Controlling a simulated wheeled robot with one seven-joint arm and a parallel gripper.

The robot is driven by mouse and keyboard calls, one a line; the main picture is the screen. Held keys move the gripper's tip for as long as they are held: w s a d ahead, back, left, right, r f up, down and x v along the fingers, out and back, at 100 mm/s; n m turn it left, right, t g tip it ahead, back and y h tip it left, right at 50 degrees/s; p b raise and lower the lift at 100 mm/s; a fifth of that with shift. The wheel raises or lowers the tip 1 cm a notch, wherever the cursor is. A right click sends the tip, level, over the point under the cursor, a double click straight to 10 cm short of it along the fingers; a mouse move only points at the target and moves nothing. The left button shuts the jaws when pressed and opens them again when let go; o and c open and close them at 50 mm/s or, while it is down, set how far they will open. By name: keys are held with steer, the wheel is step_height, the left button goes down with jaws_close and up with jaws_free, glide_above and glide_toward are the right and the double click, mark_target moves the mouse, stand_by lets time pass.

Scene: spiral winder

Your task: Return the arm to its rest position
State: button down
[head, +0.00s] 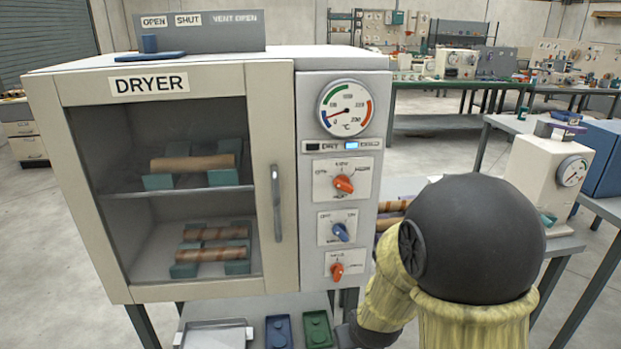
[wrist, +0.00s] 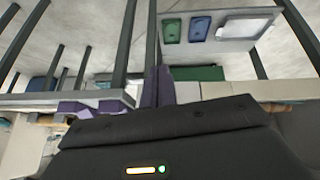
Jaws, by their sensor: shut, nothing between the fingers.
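My arm (head: 470,255), with a large black rounded joint and yellow padded sleeves, fills the lower right of the head view, in front of the dryer's right side. It bends down and left toward the bottom edge. My gripper's fingers do not show clearly there. In the wrist view the dark gripper body spans the bottom with a small lit strip. My gripper (wrist: 160,88) shows there as purple fingers close together, with nothing seen between them.
The dryer (head: 345,70) stands left, its glass door (head: 190,190) closed over several brown tubes on green rests. Below are a metal tray (head: 215,335), a blue tray (head: 278,332) and a green tray (head: 318,329). A bench with a cream gauge unit (head: 545,175) stands right. Open floor lies behind.

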steer(key=s+d+r+m+g+p, duration=0.1)
steer(key=s+d+r+m+g, duration=0.15)
steer(key=s, duration=0.25)
steer(key=s+d+r+m+g, duration=0.1)
steer(key=s+d+r, duration=0.2)
steer(key=s, duration=0.2)
steer(key=w+p+v, duration=0.2)
steer(key=p+v, duration=1.2)
steer(key=shift+w+a+r, duration=0.25)
steer(key=shift+w+a, duration=0.15)
steer(key=shift+w, duration=0.15)
steer(key=shift+n, duration=0.25)
steer(key=c, duration=1.4)
jaws_free()
